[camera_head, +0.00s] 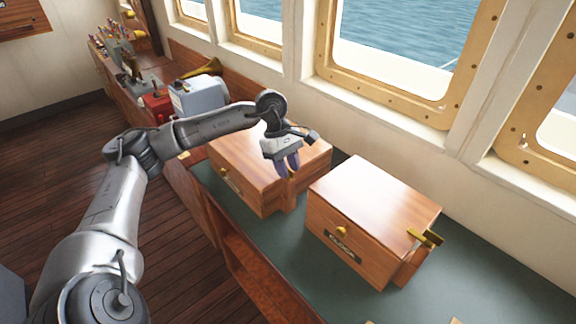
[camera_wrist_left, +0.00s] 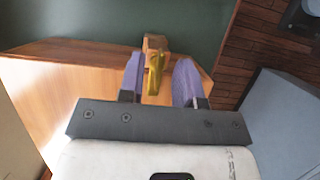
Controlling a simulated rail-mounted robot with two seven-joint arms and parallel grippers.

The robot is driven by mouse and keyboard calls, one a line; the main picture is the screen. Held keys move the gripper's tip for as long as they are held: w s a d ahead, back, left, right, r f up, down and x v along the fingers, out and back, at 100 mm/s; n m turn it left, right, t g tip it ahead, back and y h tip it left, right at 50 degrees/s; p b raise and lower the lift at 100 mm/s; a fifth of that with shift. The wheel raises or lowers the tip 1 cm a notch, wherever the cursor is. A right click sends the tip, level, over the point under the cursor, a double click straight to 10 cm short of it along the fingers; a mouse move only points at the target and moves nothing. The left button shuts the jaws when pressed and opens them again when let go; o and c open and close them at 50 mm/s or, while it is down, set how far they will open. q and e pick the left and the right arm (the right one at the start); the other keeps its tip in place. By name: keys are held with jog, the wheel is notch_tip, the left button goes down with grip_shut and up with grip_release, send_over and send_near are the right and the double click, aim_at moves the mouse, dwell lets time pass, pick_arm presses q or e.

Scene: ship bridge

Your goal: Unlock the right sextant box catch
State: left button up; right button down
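Two wooden boxes stand on the green counter: a left box (camera_head: 240,152) and a right box (camera_head: 375,195). My left gripper (camera_head: 289,163) is at the right end of the left box, fingers pointing down. In the left wrist view its two purple fingers (camera_wrist_left: 161,65) are apart, on either side of a brass catch (camera_wrist_left: 155,75) beside a small wooden block (camera_wrist_left: 155,43). I cannot tell whether either finger touches the catch. The right box has a brass catch (camera_head: 425,238) sticking out at its right end. My right gripper is not in view.
A pale blue device (camera_head: 197,97) and a red object (camera_head: 157,106) stand beyond the left box.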

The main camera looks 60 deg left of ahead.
pick_arm(q)
jog(key=shift+c, duration=0.4)
grip_shut()
